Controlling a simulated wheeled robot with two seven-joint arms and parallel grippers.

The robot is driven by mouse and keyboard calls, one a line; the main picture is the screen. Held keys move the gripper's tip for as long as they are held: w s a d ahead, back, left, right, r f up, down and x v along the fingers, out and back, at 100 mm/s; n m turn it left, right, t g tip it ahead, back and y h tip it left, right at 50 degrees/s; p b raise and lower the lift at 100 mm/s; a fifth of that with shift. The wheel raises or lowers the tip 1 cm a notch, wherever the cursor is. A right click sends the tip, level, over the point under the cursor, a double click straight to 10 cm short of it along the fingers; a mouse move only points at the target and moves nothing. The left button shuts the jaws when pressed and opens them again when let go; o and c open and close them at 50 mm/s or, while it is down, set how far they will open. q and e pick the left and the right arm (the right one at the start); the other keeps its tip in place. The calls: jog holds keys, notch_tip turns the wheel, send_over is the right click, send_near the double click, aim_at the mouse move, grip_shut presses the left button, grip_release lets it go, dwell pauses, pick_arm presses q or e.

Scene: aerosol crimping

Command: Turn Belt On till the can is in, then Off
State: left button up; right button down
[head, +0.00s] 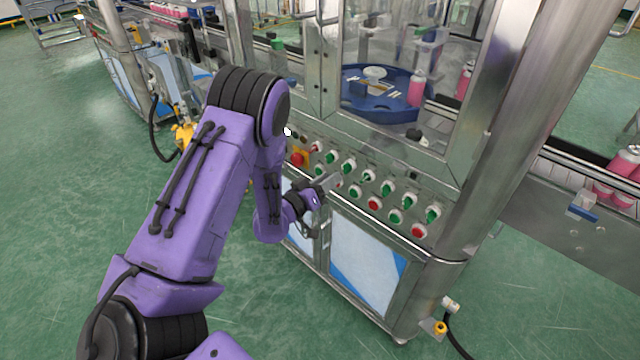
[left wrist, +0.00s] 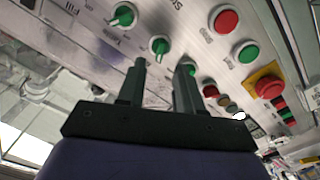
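The control panel (head: 440,195) on the machine's front carries rows of green rotary switches (head: 388,187) and red and green buttons. Its labels are too small or blurred to tell which switch is the belt's. My left gripper (head: 326,184) is at the panel's left part. In the left wrist view its two fingers (left wrist: 160,66) are apart with nothing held. A green switch (left wrist: 160,46) shows just beyond the gap; another (left wrist: 190,68) is partly hidden by the right finger. A pink can (head: 417,88) stands at the blue round table (head: 385,112) behind the glass. My right gripper is not in view.
A yellow-backed red emergency stop (head: 299,158) sits at the panel's left end; it also shows in the left wrist view (left wrist: 268,87). More pink cans (head: 612,190) stand by the conveyor (head: 560,165) on the right. A steel post (head: 520,110) rises right of the panel.

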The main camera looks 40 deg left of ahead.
pick_arm(q)
jog(key=s, duration=0.5)
jog(key=shift+a+b, duration=0.15)
jog(key=shift+b, duration=0.25)
jog(key=shift+w, duration=0.1)
jog(key=s+d+f+n+g+y, duration=0.1)
jog(key=s+f+g+y, duration=0.1)
jog(key=s+f+g, duration=0.35)
jog(key=s+f+n+g+y, duration=0.1)
jog(key=s+f+g+y, duration=0.1)
jog(key=f, duration=0.6)
jog(key=s+d+f+g, duration=0.3)
jog(key=s+f, duration=0.2)
jog(key=s, duration=0.5)
jog(key=s+d+f+g, duration=0.4)
jog(key=s+f, duration=0.2)
jog(key=s, duration=0.4)
jog(key=shift+s+y, duration=0.3)
jog(key=shift+s, duration=0.1)
jog(key=shift+a, duration=0.1)
